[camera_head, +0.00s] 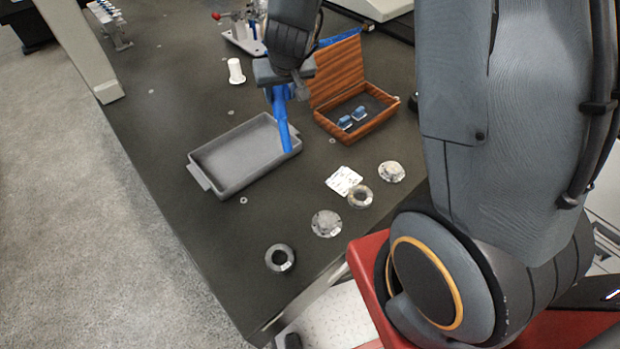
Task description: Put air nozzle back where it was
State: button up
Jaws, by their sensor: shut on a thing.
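The blue air nozzle (281,122) hangs from my gripper (287,86), which is shut on its upper part. The nozzle points downward, slightly tilted. Its lower end shows in front of the right end of the grey tray (215,183); I cannot tell whether it touches the tray. The tray looks empty. A blue strip (340,38), perhaps a hose, shows behind my gripper to the right. My gripper's fingers hide part of the nozzle's top.
An open wooden box (338,70) with small blue pieces stands close right of the nozzle. A white spool (236,71) and a fixture (243,36) stand behind. The table's left side is clear.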

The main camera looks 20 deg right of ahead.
aim_at(273, 107)
jog(key=shift+s+a+f+n+g+y, duration=0.15)
jog(key=shift+a+f+n, duration=0.1)
jog(key=shift+a, duration=0.2)
jog(key=shift+s+a+f+n+g+y, duration=0.15)
jog(key=shift+a+f+n, duration=0.1)
jog(key=shift+a, duration=0.15)
jog(key=shift+s+a+f+n+g+y, duration=0.3)
jog(key=shift+s+a+f+n+g, duration=0.35)
jog(key=shift+f+n, duration=0.15)
jog(key=s+f+n+g+h, duration=0.2)
jog(key=s+f+n+g, duration=0.3)
jog(key=s+n, duration=0.15)
jog(key=s+d+f+n+g+h, duration=0.1)
jog(key=s+d+n+h, duration=0.2)
jog(key=d+n, duration=0.35)
jog(key=shift+m, duration=0.9)
jog(key=shift+d+f+p, duration=0.2)
jog(key=shift+f+p, duration=0.25)
jog(key=shift+f, duration=1.15)
jog(key=shift+d+f+p, duration=0.15)
jog(key=shift+f+p, duration=0.25)
jog(key=shift+f, duration=1.15)
jog(key=shift+d+f+p, duration=0.2)
jog(key=shift+f+p, duration=0.25)
jog(key=shift+f, duration=1.15)
jog(key=o, duration=0.7)
jog(key=shift+s, duration=0.1)
jog(key=shift+r, duration=0.1)
